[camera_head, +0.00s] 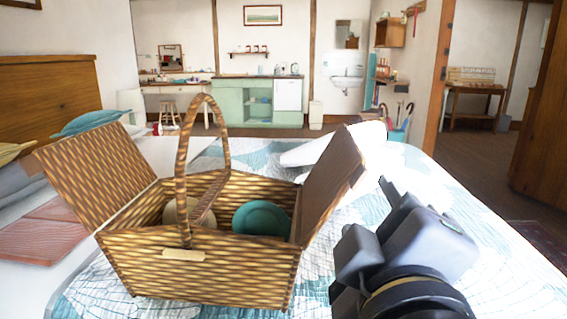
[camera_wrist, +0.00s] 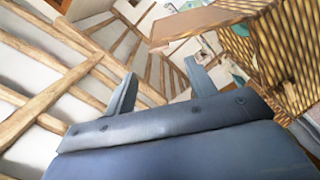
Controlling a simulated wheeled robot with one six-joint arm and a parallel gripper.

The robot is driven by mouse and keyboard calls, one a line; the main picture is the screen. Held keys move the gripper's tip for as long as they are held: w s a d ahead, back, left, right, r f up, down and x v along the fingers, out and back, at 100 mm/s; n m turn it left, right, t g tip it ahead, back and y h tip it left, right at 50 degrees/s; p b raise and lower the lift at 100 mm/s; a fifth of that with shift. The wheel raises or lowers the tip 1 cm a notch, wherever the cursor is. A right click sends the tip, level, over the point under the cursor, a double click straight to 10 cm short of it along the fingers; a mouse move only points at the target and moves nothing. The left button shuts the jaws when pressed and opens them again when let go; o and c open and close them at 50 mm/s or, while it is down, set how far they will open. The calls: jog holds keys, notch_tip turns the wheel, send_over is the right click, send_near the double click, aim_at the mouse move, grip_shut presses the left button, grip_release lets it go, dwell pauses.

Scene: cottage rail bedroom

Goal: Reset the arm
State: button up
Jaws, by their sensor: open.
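My gripper (camera_head: 392,205) is at the lower right in the head view, over the bed's quilt and to the right of a wicker picnic basket (camera_head: 190,268). In the wrist view my gripper (camera_wrist: 162,88) shows two grey fingers spread apart with nothing between them. It points up toward the beamed ceiling. The basket (camera_wrist: 272,50) shows at the upper right of the wrist view, apart from the fingers.
The basket stands on the quilt (camera_head: 470,235) with both lids up and its handle raised. A teal round item (camera_head: 262,219) and a tan item (camera_head: 180,212) lie inside. Pillows (camera_head: 90,122) lie at left. A green cabinet (camera_head: 232,103) stands far back. Floor is open at right.

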aim_at(355, 185)
jog(key=shift+w+d+b, duration=0.2)
jog(key=shift+w+b, duration=0.15)
jog(key=shift+w, duration=1.5)
jog(key=shift+w+d+b, duration=0.15)
jog(key=shift+w+b, duration=0.15)
jog(key=shift+w, duration=1.55)
jog(key=shift+a+r+p, duration=0.2)
jog(key=shift+r+p, duration=0.05)
jog(key=shift+p, duration=0.1)
jog(key=shift+a+n, duration=0.2)
jog(key=shift+n, duration=0.1)
jog(key=shift+f, duration=0.1)
